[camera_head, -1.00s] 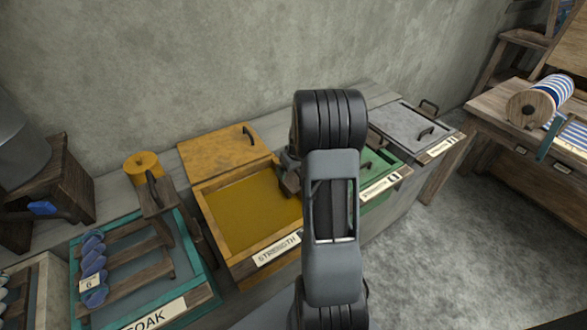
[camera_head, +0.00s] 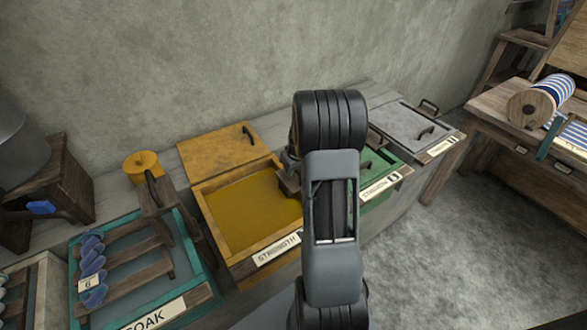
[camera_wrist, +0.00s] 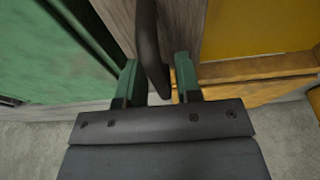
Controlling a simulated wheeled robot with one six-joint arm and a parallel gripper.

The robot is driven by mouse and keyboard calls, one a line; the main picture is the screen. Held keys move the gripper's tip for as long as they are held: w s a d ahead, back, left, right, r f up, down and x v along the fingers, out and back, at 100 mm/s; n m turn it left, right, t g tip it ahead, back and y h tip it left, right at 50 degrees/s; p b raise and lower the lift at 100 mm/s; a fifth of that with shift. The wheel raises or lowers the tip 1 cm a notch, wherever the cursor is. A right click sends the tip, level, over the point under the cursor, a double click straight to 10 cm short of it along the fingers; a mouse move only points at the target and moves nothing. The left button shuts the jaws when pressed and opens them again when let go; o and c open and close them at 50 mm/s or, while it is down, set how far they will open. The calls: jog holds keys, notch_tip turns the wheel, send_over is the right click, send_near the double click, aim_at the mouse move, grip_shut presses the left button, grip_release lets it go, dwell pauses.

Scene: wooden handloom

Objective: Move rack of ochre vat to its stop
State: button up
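The ochre vat (camera_head: 203,222) is open, with dark yellow liquid inside and a label on its front. Part of a wooden piece (camera_head: 288,186) shows at its right rim, partly hidden by my arm; it looks like the end of its rack. In the wrist view, a dark upright handle (camera_wrist: 150,45) stands by a wooden board (camera_wrist: 188,28), between the green and ochre vats. My gripper (camera_wrist: 158,82) is open, with its green-padded fingers on either side of the handle. A gap shows beside the handle; I cannot tell if a finger touches it. My arm hides the gripper in the head view.
The soak vat (camera_head: 190,268), with a rack holding blue skeins (camera_head: 92,262), is at left. A green vat (camera_head: 378,178) and a grey-lidded vat (camera_head: 405,122) are at right. Bare floor lies in front.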

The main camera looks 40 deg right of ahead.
grip_shut()
jog(key=w+p+v, duration=0.2)
jog(key=p+v, duration=0.4)
jog(key=v, duration=0.3)
jog(key=w+r+p+v, duration=0.1)
jog(key=w+p+v, duration=0.1)
jog(key=p+v, duration=0.3)
jog(key=shift+w+d+p+v, duration=0.25)
jog(key=shift+p+v, duration=0.15)
jog(key=shift+v, duration=1.55)
jog(key=shift+r, duration=0.1)
jog(key=o, duration=1.3)
grip_release()
jog(key=shift+s+a, duration=0.1)
jog(key=p+v, duration=0.1)
jog(key=v, duration=0.1)
jog(key=w+p+v, duration=0.1)
jog(key=p+v, duration=0.2)
jog(key=v, duration=0.1)
jog(key=shift+w+r, duration=0.25)
jog(key=shift+r, duration=0.25)
